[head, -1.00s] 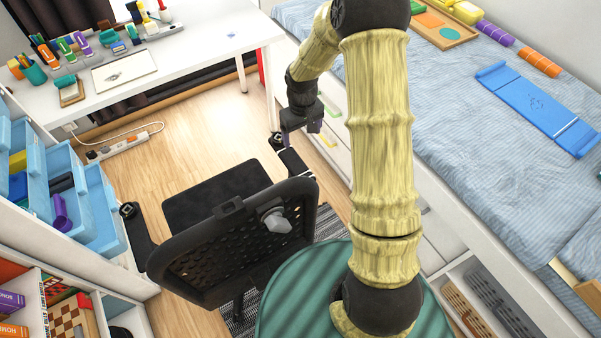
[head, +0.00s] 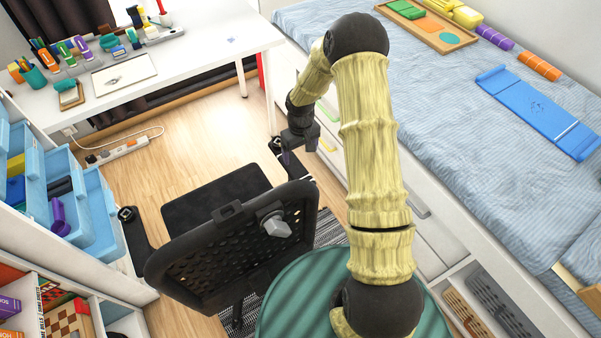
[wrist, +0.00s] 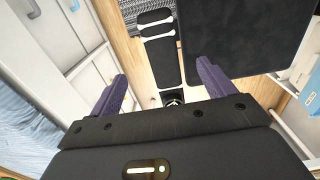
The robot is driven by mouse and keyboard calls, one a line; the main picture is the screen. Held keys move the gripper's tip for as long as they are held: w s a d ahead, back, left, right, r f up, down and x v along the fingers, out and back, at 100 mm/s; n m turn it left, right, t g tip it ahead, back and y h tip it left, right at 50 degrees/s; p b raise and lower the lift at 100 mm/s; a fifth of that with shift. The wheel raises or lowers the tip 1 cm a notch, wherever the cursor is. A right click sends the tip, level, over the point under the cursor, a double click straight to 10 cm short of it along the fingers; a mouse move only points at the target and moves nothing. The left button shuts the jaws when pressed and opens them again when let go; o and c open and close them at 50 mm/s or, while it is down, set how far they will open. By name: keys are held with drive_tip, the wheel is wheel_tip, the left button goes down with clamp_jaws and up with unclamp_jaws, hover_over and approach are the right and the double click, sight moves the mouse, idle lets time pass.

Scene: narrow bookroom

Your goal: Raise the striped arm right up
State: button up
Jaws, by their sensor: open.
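The striped arm is the black armrest with two pale bands (wrist: 158,48) on the black office chair (head: 240,245). In the wrist view it lies beyond the fingers, between their lines, beside the dark seat (wrist: 240,35). In the head view only a little of it shows, beside and under my gripper (head: 298,155). My gripper points down over that side of the chair. In the wrist view its purple fingers (wrist: 162,72) are spread apart with nothing between them. No contact with the armrest is visible.
The chair's other armrest (head: 138,238) has no visible bands. A bed with drawers (head: 440,110) stands close on the right. A white desk (head: 190,55) is at the back, blue bins (head: 95,215) at left. Wood floor (head: 200,130) is open between desk and chair.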

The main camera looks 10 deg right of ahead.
wheel_tip(320, 180, down, 12)
drive_tip(key=shift+f, duration=0.15)
drive_tip(key=shift+c, duration=0.4)
drive_tip(key=c, duration=1.3)
wheel_tip(320, 180, up, 7)
drive_tip(key=p, duration=0.3)
drive_tip(key=shift+f, duration=0.2)
drive_tip(key=shift+w, duration=0.15)
drive_tip(key=o, duration=1.4)
drive_tip(key=shift+r, duration=0.1)
